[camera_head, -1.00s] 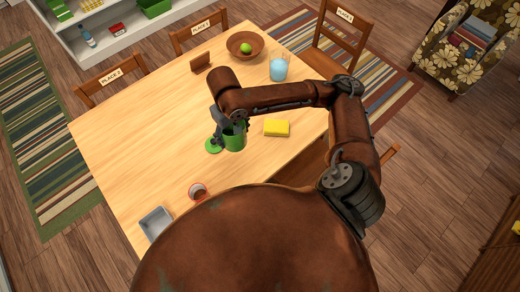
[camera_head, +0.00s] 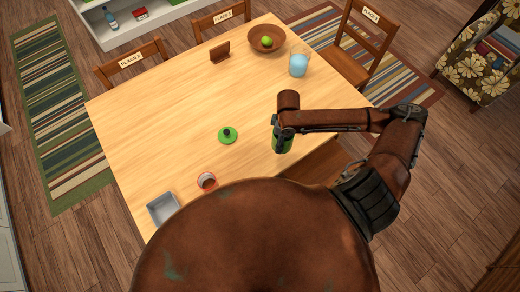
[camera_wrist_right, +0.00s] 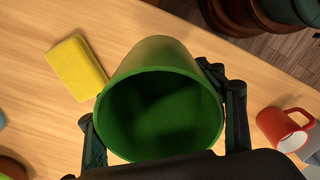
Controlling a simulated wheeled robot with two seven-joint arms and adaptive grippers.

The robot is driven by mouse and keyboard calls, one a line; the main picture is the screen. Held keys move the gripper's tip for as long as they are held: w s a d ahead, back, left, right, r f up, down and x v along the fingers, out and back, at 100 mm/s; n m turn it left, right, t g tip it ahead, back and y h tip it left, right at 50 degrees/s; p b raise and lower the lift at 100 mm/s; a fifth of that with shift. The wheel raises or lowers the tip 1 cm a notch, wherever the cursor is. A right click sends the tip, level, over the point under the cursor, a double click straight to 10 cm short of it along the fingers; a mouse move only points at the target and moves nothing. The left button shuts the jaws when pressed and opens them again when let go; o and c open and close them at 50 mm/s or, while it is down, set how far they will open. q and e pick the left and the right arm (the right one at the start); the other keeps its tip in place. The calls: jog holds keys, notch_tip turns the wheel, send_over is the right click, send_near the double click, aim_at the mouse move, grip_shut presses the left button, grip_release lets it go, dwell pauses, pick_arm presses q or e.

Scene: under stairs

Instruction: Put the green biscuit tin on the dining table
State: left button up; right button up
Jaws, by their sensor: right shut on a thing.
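The green biscuit tin (camera_head: 283,146) is in my right gripper (camera_head: 281,132), over the right front part of the dining table (camera_head: 165,120). In the right wrist view, the fingers are on either side of the tin (camera_wrist_right: 160,58), and its open, empty-looking mouth faces the camera. I cannot tell whether its far end touches the table. A green lid with a dark knob (camera_head: 227,135) lies on the table, left of the tin and apart from it. My left gripper is not in view.
A yellow sponge (camera_wrist_right: 76,67) lies near the tin, hidden in the head view. A red mug (camera_head: 207,181) and grey tray (camera_head: 163,209) stand front left. A wooden bowl (camera_head: 266,38), blue jug (camera_head: 298,65) and brown holder (camera_head: 219,52) stand farther back. The table's left-middle is clear.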

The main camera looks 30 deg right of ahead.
jog(key=w+a+f, duration=0.1)
jog(key=a+f, duration=0.1)
jog(key=w+a+f, duration=0.4)
jog(key=shift+a+f, duration=0.25)
jog(key=shift+f, duration=0.05)
jog(key=f, duration=0.3)
jog(key=shift+w+a+f, duration=0.2)
jog(key=shift+w+a, duration=0.1)
jog(key=shift+a, duration=0.1)
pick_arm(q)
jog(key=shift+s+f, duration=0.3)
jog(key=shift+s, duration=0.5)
pick_arm(e)
jog(key=shift+f, duration=0.4)
jog(key=o, duration=1.7)
jog(key=shift+f, duration=0.1)
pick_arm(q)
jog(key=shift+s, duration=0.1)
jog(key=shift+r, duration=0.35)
pick_arm(e)
notch_tip(320, 180, up, 12)
jog(key=shift+r, duration=0.15)
